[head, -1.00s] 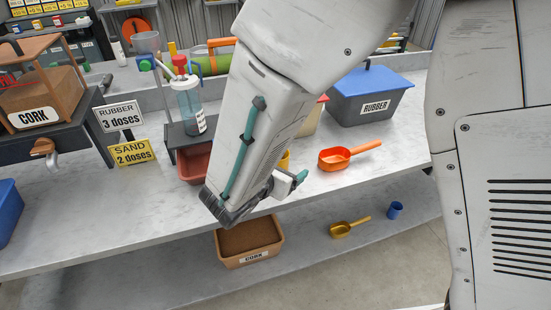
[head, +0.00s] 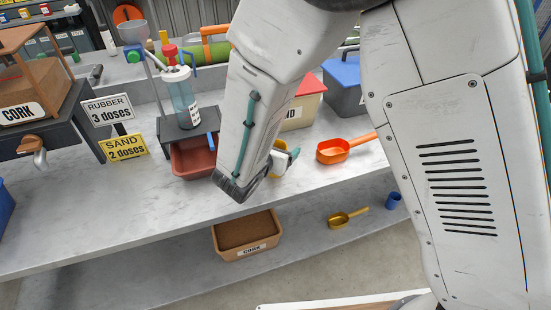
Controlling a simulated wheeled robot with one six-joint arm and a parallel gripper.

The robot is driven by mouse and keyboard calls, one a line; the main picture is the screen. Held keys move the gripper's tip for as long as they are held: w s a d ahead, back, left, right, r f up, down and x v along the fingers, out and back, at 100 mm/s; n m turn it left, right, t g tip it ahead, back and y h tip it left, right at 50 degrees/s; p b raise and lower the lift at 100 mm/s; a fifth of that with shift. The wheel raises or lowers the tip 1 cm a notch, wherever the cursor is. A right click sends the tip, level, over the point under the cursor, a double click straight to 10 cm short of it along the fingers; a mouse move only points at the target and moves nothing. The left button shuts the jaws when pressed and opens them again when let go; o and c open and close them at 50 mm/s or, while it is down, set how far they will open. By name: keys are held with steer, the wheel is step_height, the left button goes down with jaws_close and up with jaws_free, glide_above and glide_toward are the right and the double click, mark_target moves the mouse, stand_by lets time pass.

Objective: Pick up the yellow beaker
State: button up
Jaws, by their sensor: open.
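My gripper (head: 287,158) is mostly hidden behind the arm link, with only a pale and teal part showing right at the yellow patch. It is open. I cannot tell whether the fingers are around the beaker or beside it.
An orange scoop (head: 334,151) lies right of the gripper. A reddish tray (head: 192,160) and a clear dispenser (head: 183,100) stand to the left. A blue-lidded bin (head: 343,98) is behind. The cork box (head: 246,236), a mustard scoop (head: 343,218) and a blue cup (head: 393,201) sit below.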

mark_target(278, 143)
steer(key=c, duration=1.1)
steer(key=shift+r, duration=0.15)
steer(key=shift+r, duration=0.55)
step_height(278, 143, up, 2)
steer(key=shift+r, duration=0.1)
steer(key=s+a, duration=0.3)
steer(key=s, duration=0.1)
steer(key=s+a+r, duration=0.1)
steer(key=s+a, duration=0.6)
steer(key=shift+s+a+r, duration=0.25)
steer(key=shift+s+a, duration=0.15)
